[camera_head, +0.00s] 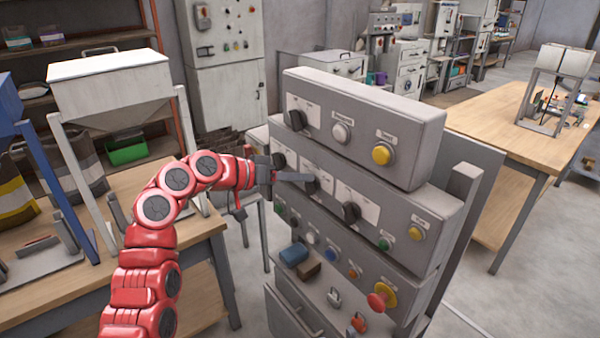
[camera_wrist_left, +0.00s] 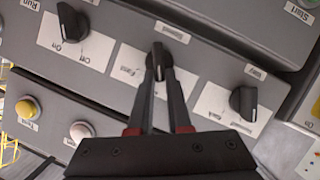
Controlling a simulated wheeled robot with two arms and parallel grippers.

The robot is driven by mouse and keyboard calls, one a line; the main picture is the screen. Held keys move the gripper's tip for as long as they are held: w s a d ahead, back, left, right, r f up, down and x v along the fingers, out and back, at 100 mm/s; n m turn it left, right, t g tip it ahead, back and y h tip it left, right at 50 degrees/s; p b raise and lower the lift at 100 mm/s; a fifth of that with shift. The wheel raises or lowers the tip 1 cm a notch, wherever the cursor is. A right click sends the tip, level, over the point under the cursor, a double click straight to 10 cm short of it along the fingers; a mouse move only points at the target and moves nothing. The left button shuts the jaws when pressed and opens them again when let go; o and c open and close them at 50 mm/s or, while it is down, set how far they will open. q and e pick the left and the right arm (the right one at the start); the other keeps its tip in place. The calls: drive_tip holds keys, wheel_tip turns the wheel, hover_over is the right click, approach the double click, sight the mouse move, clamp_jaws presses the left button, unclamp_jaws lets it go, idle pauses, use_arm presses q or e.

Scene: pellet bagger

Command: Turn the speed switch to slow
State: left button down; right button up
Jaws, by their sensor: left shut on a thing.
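The speed switch, a black rotary knob (camera_head: 312,187) on a white label plate, is in the middle row of the grey control panel (camera_head: 430,240). My left gripper (camera_head: 308,178) reaches it from the left. The wrist view, which looks upside down, shows the same knob (camera_wrist_left: 158,58) between the two fingertips (camera_wrist_left: 159,72). The gripper is shut on the knob. The fingers hide part of it in the head view. My right gripper is in neither view.
Similar knobs flank it, one on the left (camera_head: 279,160) and one on the right (camera_head: 351,212). A box with a yellow button (camera_head: 382,155) juts out above. A red mushroom button (camera_head: 377,302) is lower right. A wooden table (camera_head: 500,125) stands behind right.

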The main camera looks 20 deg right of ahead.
use_arm(q)
drive_tip(key=shift+w+f+n+g+h+p, duration=0.1)
drive_tip(key=shift+f+n+g+h+p, duration=0.2)
drive_tip(key=shift+n, duration=0.45)
drive_tip(key=shift+w+f+n+g+h+p, duration=0.1)
drive_tip(key=shift+n+g+h+p, duration=0.15)
drive_tip(key=shift+n+g+h, duration=0.35)
drive_tip(key=shift+n, duration=0.25)
drive_tip(key=c, duration=0.9)
unclamp_jaws()
drive_tip(key=shift+o, duration=0.2)
drive_tip(key=shift+d, duration=0.1)
drive_tip(key=shift+w, duration=0.1)
drive_tip(key=b+v, duration=0.4)
drive_tip(key=v, duration=1.3)
drive_tip(key=shift+r, duration=0.35)
